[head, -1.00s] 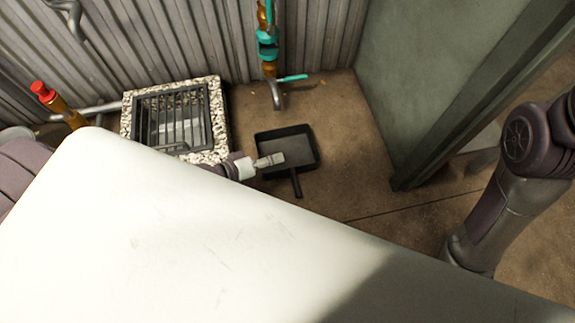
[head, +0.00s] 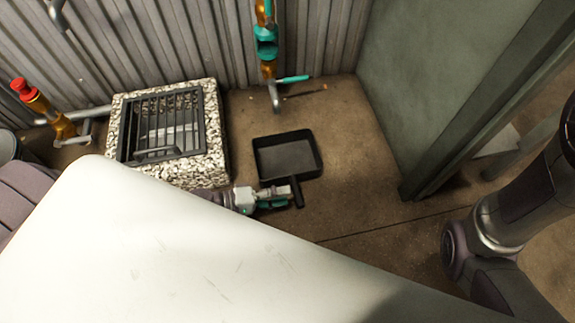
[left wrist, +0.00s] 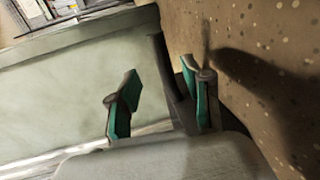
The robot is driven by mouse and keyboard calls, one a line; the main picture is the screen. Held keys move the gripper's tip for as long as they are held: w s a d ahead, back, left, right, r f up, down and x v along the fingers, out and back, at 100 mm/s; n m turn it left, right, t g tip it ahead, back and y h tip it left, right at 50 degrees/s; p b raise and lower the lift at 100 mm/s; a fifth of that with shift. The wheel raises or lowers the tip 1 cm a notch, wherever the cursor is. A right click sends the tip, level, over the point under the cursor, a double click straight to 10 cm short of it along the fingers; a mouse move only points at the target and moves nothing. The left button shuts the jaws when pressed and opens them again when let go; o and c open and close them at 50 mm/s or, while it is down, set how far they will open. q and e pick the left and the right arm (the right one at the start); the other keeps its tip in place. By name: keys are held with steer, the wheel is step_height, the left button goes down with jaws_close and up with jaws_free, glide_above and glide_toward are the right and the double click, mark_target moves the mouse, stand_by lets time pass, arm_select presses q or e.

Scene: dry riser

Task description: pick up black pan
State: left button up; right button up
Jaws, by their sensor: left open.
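The black pan (head: 287,157) is a shallow square tray lying on the brown floor in the head view. Its short handle (head: 298,192) points toward the bottom of the picture. My left gripper (head: 284,199) is at the handle, coming from the left, with its fingers open. In the left wrist view a dark bar, seemingly the handle, shows between the teal-padded fingers of the left gripper (left wrist: 162,100), closer to the right finger. Whether it touches that finger I cannot tell. My right gripper is out of view; only part of the right arm shows.
A pebbled block with a metal grate (head: 213,132) stands left of the pan. A brass and teal pipe (head: 266,45) is behind it, against corrugated metal. A green-grey wall (head: 425,70) and post (head: 455,130) stand at right. Floor right of the pan is clear.

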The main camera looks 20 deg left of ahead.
mark_target(298, 193)
arm_select(q)
steer(key=b+x, duration=0.2)
steer(key=x, duration=0.1)
steer(key=b+x, duration=0.1)
steer(key=shift+w+d+f, duration=0.1)
steer(key=shift+w+f, duration=0.2)
steer(key=shift+f, duration=0.1)
steer(key=shift+w+d, duration=0.2)
steer(key=shift+r, duration=0.1)
steer(key=shift+c, duration=0.4)
jaws_close()
